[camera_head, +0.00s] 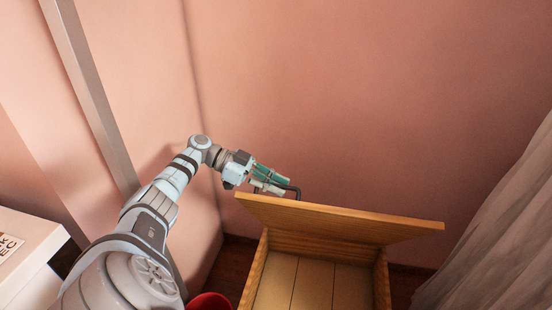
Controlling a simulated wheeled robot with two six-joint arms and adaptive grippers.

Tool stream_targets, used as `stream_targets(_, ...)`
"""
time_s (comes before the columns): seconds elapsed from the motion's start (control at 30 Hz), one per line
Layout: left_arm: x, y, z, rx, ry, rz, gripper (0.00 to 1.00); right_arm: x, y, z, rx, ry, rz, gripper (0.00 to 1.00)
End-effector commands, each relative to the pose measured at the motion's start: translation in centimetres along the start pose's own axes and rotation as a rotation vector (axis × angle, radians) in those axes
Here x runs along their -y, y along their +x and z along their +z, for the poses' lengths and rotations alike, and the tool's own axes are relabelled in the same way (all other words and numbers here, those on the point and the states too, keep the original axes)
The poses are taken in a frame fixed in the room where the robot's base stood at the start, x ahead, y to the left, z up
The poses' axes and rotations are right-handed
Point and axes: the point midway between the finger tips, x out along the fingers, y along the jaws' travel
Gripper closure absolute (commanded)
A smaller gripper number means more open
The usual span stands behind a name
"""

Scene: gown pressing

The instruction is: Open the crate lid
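The wooden crate (252,273) stands below the back wall, and I see down into its bare plank floor. Its lid (345,222) is raised and tilted up along the crate's far side. My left gripper (274,184) is just beyond the lid's upper left corner, close to the lid's edge. A dark bar shows beside the fingertips. I cannot tell whether the fingers touch the lid or how far apart they are. My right gripper is not in view.
A pale curtain (500,230) hangs on the right. A red round object (209,301) is on the floor left of the crate. A white box-like unit (22,250) stands at the far left. Pink walls close off the back and left.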

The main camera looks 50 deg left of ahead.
Motion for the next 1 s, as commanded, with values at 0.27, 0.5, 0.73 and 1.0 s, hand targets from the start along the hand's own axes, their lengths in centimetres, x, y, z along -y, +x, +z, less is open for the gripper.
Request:
stream_targets(0.27, 0.2, -4.7, -0.1, -0.002, -0.002, -0.006, 0.82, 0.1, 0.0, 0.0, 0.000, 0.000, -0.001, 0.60)
stream_targets(0.5, 0.1, -7.5, 0.0, -0.003, -0.002, -0.001, 0.82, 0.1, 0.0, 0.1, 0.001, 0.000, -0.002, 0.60)
stream_targets(0.73, 0.1, -7.5, 0.1, -0.001, -0.002, 0.000, 0.82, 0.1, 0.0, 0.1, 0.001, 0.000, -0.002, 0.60)
stream_targets(1.0, 0.1, -7.5, 0.1, -0.001, -0.002, 0.000, 0.82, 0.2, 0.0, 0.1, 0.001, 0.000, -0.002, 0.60)
